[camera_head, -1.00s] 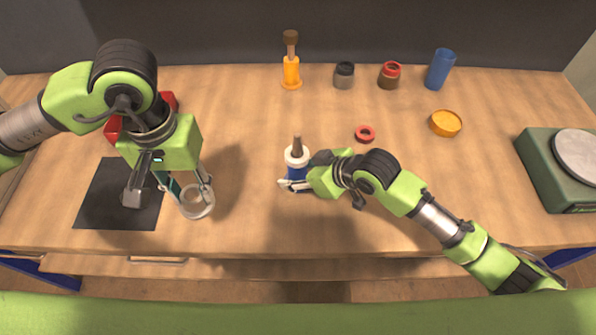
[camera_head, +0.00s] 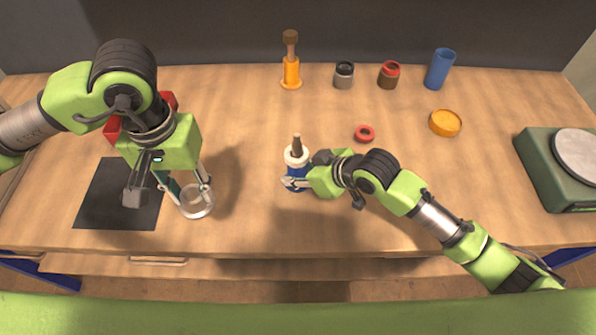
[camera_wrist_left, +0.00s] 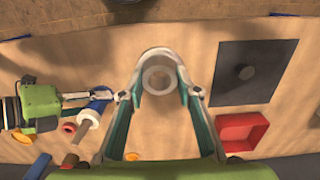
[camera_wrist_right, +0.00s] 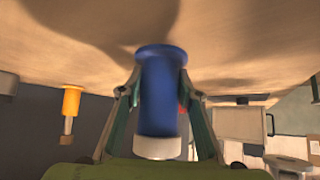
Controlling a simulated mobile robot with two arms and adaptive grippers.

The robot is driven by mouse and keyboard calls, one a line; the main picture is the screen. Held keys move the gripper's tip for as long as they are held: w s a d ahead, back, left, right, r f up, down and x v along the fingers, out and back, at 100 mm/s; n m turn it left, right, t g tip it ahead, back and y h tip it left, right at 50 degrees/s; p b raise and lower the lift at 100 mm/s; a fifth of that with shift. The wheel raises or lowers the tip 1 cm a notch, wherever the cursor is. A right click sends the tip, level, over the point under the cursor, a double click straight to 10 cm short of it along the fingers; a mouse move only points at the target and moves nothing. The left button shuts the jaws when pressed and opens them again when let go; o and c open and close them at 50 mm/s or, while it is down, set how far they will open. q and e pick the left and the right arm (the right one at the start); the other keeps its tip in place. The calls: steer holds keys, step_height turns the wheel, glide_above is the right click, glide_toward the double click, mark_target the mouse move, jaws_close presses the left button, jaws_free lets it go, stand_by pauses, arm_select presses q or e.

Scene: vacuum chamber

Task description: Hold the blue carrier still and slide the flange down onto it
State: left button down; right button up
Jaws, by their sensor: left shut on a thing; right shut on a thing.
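The blue carrier (camera_head: 296,178) stands on the table near the middle, with a white collar and a brown peg on top. It shows in the right wrist view (camera_wrist_right: 158,95) between the fingers. My right gripper (camera_head: 292,184) is shut on the blue body from the right. My left gripper (camera_head: 188,190) is shut on a pale ring, which looks like the flange (camera_head: 196,207), left of the carrier and apart from it. The flange shows in the left wrist view (camera_wrist_left: 158,62) between the fingertips. Its exact height above the table is hard to tell.
A dark mat (camera_head: 95,205) and a red bin (camera_head: 112,128) lie at the left. A red ring (camera_head: 365,133) and an orange dish (camera_head: 446,123) lie right of the carrier. Several upright items stand at the back. A green scale (camera_head: 550,170) is far right. Between the flange and carrier is clear.

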arm_select(q)
step_height(320, 180, up, 8)
glide_above(297, 135)
steer(key=shift+a+r, duration=0.1)
steer(key=shift+r, duration=0.05)
steer(key=shift+w, duration=0.1)
steer(key=shift+f, duration=1.85)
steer(key=shift+f, duration=2.1)
stand_by(0.4)
steer(key=c, duration=1)
jaws_free()
steer(key=shift+o, duration=0.2)
